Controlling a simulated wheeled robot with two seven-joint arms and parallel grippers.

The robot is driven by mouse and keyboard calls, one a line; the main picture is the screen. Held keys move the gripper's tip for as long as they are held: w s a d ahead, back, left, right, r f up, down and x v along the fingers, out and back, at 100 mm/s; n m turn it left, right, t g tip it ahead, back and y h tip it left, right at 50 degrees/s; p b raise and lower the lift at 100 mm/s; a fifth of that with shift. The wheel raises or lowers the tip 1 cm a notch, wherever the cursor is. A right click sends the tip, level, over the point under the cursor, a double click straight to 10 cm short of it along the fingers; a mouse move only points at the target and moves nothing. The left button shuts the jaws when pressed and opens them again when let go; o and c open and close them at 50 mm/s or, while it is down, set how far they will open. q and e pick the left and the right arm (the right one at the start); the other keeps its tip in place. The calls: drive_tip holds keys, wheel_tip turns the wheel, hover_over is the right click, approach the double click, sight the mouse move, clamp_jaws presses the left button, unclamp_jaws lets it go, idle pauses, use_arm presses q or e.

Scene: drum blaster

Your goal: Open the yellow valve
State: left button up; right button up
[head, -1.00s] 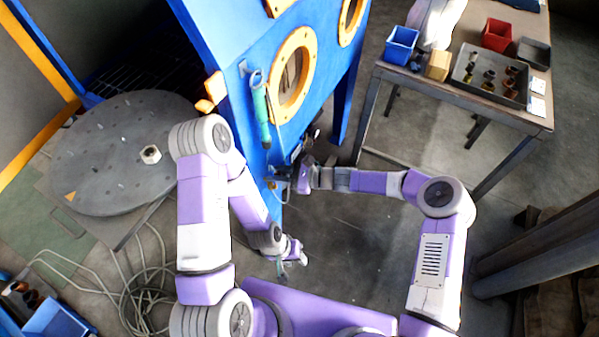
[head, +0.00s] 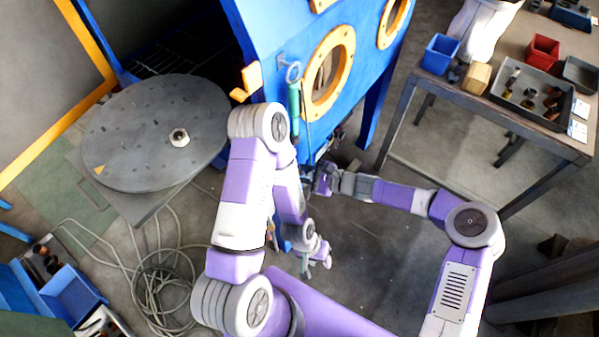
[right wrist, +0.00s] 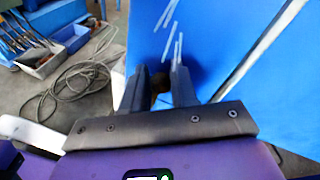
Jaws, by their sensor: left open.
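No yellow valve can be made out for certain. The blue blaster cabinet (head: 285,45) stands ahead of me, with yellow-rimmed round windows and a yellow-orange piece (head: 247,80) on its edge. My right gripper (head: 312,180) is at the cabinet's lower side. In the right wrist view its two fingers (right wrist: 160,88) stand apart against the blue panel. A small dark brownish thing (right wrist: 160,80) shows between them; I cannot tell whether they touch it. My left gripper (head: 316,264) is open and empty, low in front of my base, apart from the cabinet.
A green-handled tool (head: 294,105) hangs on the cabinet. A round grey turntable (head: 150,130) is at left, with cables (head: 160,280) on the floor below it. A workbench (head: 480,112) with bins stands at right. Floor between cabinet and bench is clear.

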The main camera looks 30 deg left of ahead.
drive_tip(key=shift+o, duration=1.3)
drive_tip(key=shift+d, duration=0.1)
drive_tip(key=p+v, duration=0.1)
drive_tip(key=v, duration=0.6)
drive_tip(key=shift+d+p, duration=0.2)
drive_tip(key=shift+p, duration=0.2)
drive_tip(key=s+d+f+n+h, duration=0.3)
drive_tip(key=s+d+f+h, duration=0.25)
drive_tip(key=d+f, duration=0.35)
drive_tip(key=s+d+f+n+h, duration=0.35)
drive_tip(key=s+d+f, duration=0.3)
drive_tip(key=d, duration=0.45)
drive_tip(key=s+d+n+t+h, duration=0.1)
drive_tip(key=s+d, duration=0.3)
drive_tip(key=d, duration=0.4)
drive_tip(key=shift+s+d+f+n+t+h, duration=0.2)
drive_tip(key=shift+n+t+h, duration=0.2)
drive_tip(key=shift+n+t, duration=0.3)
